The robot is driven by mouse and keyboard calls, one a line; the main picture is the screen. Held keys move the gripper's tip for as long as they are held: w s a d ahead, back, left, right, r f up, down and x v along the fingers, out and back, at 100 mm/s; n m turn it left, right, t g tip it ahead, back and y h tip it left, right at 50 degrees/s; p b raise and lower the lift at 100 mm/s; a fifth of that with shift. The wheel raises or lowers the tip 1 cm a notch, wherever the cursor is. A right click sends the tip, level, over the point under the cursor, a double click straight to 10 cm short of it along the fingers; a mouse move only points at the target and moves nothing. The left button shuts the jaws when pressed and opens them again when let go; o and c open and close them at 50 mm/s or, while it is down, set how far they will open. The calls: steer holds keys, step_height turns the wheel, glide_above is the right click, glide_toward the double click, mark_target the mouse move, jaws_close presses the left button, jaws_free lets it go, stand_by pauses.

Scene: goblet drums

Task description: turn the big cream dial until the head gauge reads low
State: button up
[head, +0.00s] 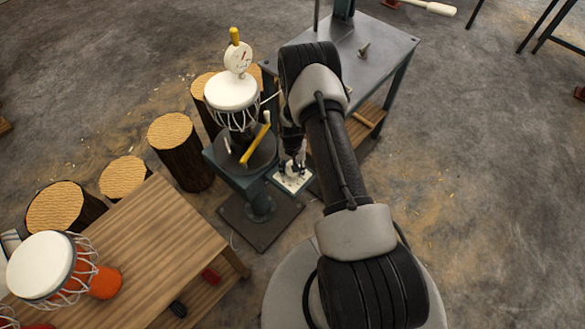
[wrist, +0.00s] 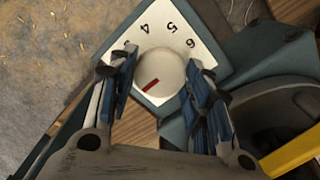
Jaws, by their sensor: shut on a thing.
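The cream dial (wrist: 166,66) is round, with a red pointer line, on a white plate (wrist: 143,23) marked 4, 5 and 6. In the wrist view the red line slants toward the lower left, away from those numerals. My gripper (wrist: 158,77) is shut on the dial, one blue-padded finger at each side. In the head view my gripper (head: 292,160) reaches down to the white plate (head: 291,181), and the dial is mostly hidden. The round head gauge (head: 238,57) stands above the white drumhead (head: 231,91); its reading is too small to tell.
A yellow bar (head: 256,143) crosses the stand beside the drum. A grey metal table (head: 378,48) is behind my arm. Log stools (head: 180,150) line the left, and a wooden bench (head: 150,250) with another drum (head: 42,265) is at front left. Open floor lies right.

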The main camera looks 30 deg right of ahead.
steer(key=m+b, duration=0.1)
steer(key=m, duration=0.4)
steer(key=shift+m+b, duration=0.3)
steer(key=shift+b, duration=0.05)
stand_by(0.4)
steer(key=o, duration=1.1)
steer(key=shift+c, duration=0.2)
step_height(320, 180, up, 12)
steer(key=shift+r, duration=0.1)
